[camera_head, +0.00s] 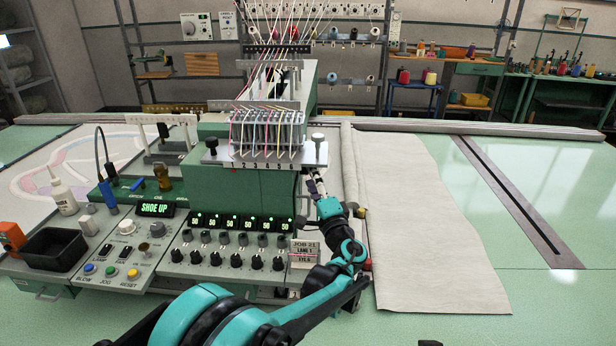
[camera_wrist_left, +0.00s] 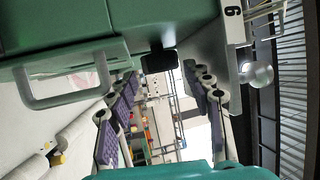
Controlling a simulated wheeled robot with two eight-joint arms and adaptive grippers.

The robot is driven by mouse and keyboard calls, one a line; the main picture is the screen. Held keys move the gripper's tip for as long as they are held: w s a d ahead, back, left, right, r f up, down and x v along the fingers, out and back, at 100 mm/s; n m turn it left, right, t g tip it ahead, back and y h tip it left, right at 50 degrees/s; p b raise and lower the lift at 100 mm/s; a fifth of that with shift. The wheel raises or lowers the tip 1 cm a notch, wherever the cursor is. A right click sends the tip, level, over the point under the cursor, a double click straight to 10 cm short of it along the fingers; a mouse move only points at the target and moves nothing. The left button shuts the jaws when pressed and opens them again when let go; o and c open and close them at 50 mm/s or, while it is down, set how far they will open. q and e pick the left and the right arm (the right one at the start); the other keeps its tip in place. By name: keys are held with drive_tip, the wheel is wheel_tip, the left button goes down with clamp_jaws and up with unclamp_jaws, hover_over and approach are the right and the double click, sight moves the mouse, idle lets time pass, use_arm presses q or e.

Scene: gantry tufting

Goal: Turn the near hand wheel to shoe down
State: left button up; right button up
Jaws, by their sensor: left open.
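The lit display (camera_head: 154,209) on the near console reads SHOE UP. The green machine head (camera_head: 240,185) stands behind it, with a numbered plate across its front. My left gripper (camera_head: 313,183) is raised beside the head's right side, below the plate's right end. In the left wrist view the gripper (camera_wrist_left: 160,75) is open, with its two fingers apart. A dark blocky part (camera_wrist_left: 158,60) of the machine shows just beyond the fingertips; I cannot tell whether it is the near hand wheel. No wheel rim shows clearly in either view. My right gripper is not in view.
A pale loop handle (camera_wrist_left: 75,75) and a round metal knob (camera_wrist_left: 258,73) flank the fingers in the left wrist view.

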use_arm(q)
drive_tip(key=shift+x, duration=1.4)
drive_tip(key=c, duration=0.9)
drive_tip(key=shift+f+n+t+y+b, duration=0.15)
drive_tip(key=shift+n+t+y+b, duration=0.25)
drive_tip(key=shift+b, duration=0.5)
drive_tip(key=o, duration=0.9)
